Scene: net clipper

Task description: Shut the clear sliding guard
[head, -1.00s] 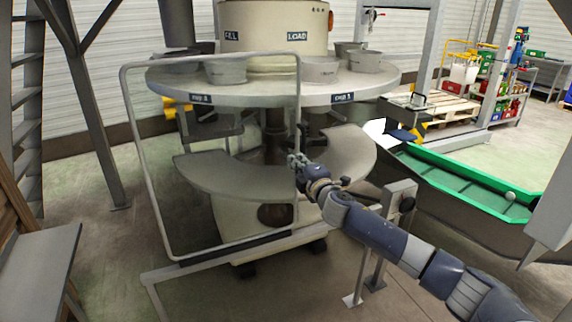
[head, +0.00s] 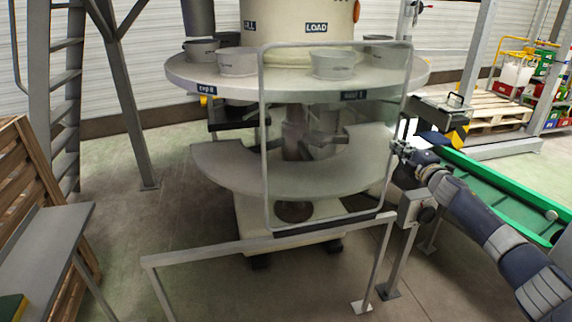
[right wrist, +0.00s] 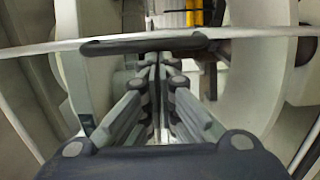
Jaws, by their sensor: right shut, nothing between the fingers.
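The clear sliding guard (head: 264,140) is a see-through panel in a rounded grey frame. It stands upright in front of the right part of the round machine. My right gripper (head: 399,147) is at the guard's right upright, with its fingers shut and nothing between them. In the right wrist view the shut fingers (right wrist: 158,65) point ahead, and a dark handle-like bar (right wrist: 143,44) crosses at their tips along a pale frame bar. I cannot tell whether the fingers touch it. My left gripper is not in view.
A low grey rail (head: 265,243) runs below the guard. The round table (head: 215,84) carries several cups. A green conveyor (head: 490,187) lies to the right.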

